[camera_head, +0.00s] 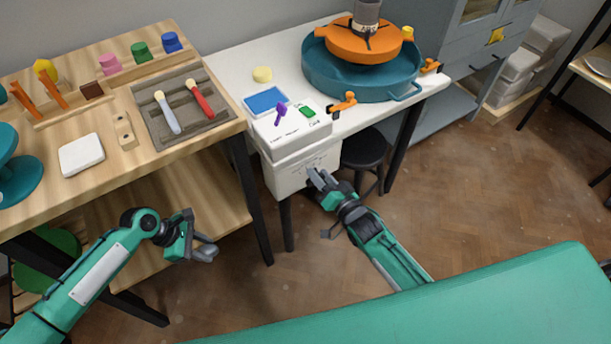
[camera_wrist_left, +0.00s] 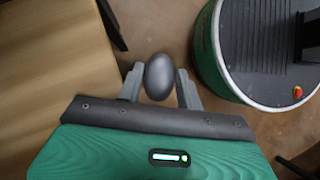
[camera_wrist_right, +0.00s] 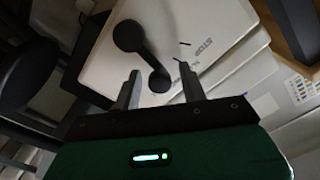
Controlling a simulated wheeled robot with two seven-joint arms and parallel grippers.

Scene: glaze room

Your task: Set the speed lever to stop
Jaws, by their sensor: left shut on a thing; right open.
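The speed lever is a black crank with a round knob (camera_wrist_right: 130,36) and a round lower end, on the white panel (camera_wrist_right: 200,30) of the control box in the right wrist view. A "STOP" label with tick marks lies to the right of the lever. My right gripper (camera_wrist_right: 160,88) is open, with the lever's lower end showing between its fingertips; I cannot tell whether they touch. In the head view my right gripper (camera_head: 318,180) is at the front of the white control box (camera_head: 288,172) and hides most of the lever. My left gripper (camera_wrist_left: 160,85) is shut on a dark grey egg-shaped thing (camera_wrist_left: 159,76).
The control box top carries a purple lever (camera_head: 280,114) and a green button (camera_head: 307,111). The wheel basin (camera_head: 345,85) stands behind on the white table. A black stool (camera_head: 365,148) is close to my right gripper. A wooden workbench (camera_head: 60,210) is at left.

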